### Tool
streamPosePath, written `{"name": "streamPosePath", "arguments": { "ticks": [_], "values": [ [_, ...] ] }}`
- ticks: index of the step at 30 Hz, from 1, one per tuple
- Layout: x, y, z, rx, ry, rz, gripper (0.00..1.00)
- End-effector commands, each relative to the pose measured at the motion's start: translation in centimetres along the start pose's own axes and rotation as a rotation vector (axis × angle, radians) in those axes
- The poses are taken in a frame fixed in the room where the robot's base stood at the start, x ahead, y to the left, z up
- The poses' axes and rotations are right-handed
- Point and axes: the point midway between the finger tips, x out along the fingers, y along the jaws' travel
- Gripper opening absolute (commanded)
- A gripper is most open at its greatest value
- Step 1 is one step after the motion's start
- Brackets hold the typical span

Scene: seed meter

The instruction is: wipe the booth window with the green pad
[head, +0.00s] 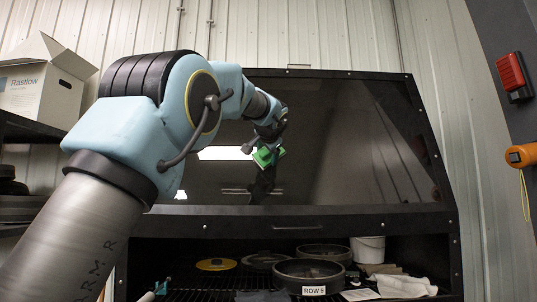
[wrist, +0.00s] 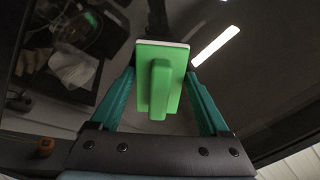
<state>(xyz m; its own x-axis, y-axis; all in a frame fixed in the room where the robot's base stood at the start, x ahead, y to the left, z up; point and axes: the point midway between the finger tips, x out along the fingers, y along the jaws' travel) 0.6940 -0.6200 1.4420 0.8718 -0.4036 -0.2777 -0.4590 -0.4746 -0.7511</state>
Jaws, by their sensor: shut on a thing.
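The booth window (head: 340,150) is the dark, glossy, sloping pane of the booth, with a bright lamp reflected in it. My gripper (head: 268,150) is in front of the pane, left of its middle. It is shut on the green pad (head: 264,157). In the wrist view the green pad (wrist: 172,92) shows its handle and a pale edge at its far side, between the teal fingers of my gripper (wrist: 160,100). The pad is at or very near the glass; I cannot tell if it touches.
Below the window the booth opening holds a round pan labelled ROW 9 (head: 309,275), a yellow disc (head: 216,264), a white bucket (head: 368,249) and a white cloth (head: 405,286). A cardboard box (head: 45,82) sits on a shelf at left. A red box (head: 513,75) is on the right post.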

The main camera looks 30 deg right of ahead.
Motion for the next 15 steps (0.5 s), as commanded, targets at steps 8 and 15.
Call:
{"name": "streamPosePath", "arguments": {
  "ticks": [8,15],
  "values": [
    [-2.7,0.2,0.0,-0.002,0.005,0.0,0.27],
    [-4.9,0.2,0.0,-0.001,0.005,0.0,0.27]
  ]
}}
